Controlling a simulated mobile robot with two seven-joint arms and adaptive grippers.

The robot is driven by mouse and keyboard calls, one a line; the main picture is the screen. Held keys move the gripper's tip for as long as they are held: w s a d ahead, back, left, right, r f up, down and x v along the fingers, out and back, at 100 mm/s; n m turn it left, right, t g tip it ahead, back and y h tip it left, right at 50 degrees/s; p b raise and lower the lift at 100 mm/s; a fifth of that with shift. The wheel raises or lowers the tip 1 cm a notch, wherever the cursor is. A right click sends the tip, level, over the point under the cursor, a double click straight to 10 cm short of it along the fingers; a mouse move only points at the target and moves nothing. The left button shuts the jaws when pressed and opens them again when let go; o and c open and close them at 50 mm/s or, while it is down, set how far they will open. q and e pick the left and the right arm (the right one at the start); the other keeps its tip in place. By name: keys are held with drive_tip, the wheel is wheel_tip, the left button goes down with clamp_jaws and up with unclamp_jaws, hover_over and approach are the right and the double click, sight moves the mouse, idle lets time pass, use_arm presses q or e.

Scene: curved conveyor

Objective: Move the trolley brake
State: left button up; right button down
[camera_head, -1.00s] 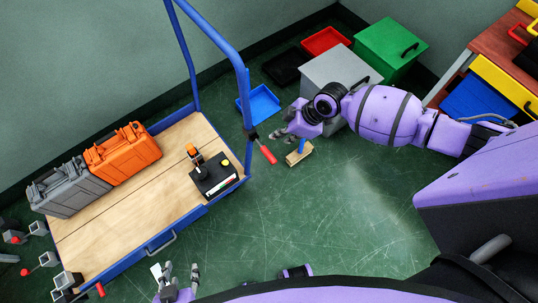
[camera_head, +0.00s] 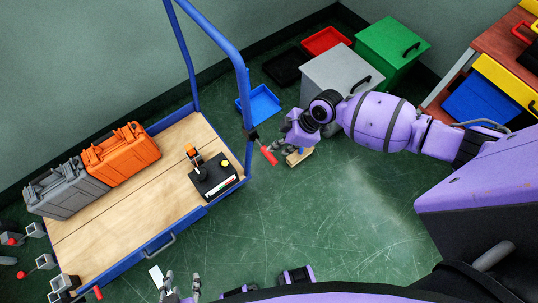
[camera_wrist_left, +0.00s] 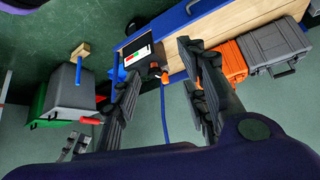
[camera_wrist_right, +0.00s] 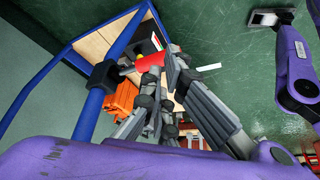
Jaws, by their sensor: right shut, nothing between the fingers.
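The blue-framed trolley (camera_head: 75,226) has a wooden deck and stands at the left. Its red brake handle (camera_head: 268,156) sticks out from a black clamp on the right upright. My right gripper (camera_head: 275,146) is shut and empty right beside the red handle; contact cannot be told. In the right wrist view the red handle (camera_wrist_right: 150,62) lies by the fingertips of my right gripper (camera_wrist_right: 166,72), partly behind them. My left gripper (camera_head: 181,284) is low in the head view, beside the trolley's near edge. In the left wrist view its fingers (camera_wrist_left: 160,65) are wide apart and empty.
An orange case (camera_head: 122,154), a grey case (camera_head: 66,190) and a black box (camera_head: 213,178) with an orange-topped lever sit on the deck. Grey (camera_head: 335,78) and green (camera_head: 392,48) bins stand behind my right arm.

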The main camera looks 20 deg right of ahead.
drive_tip(key=b+x, duration=0.1)
drive_tip(key=x, duration=0.2)
drive_tip(key=shift+f+b, duration=0.35)
drive_tip(key=shift+a+f, duration=0.2)
drive_tip(key=shift+w, duration=0.1)
drive_tip(key=b, duration=0.2)
approach(271, 154)
drive_tip(key=d, duration=0.1)
drive_tip(key=s+d+r, duration=0.1)
drive_tip(key=d, duration=0.1)
drive_tip(key=d+r, duration=0.1)
drive_tip(key=shift+s+d+r, duration=0.25)
drive_tip(key=shift+s+d, duration=0.1)
drive_tip(key=shift+d, duration=0.05)
idle(0.5)
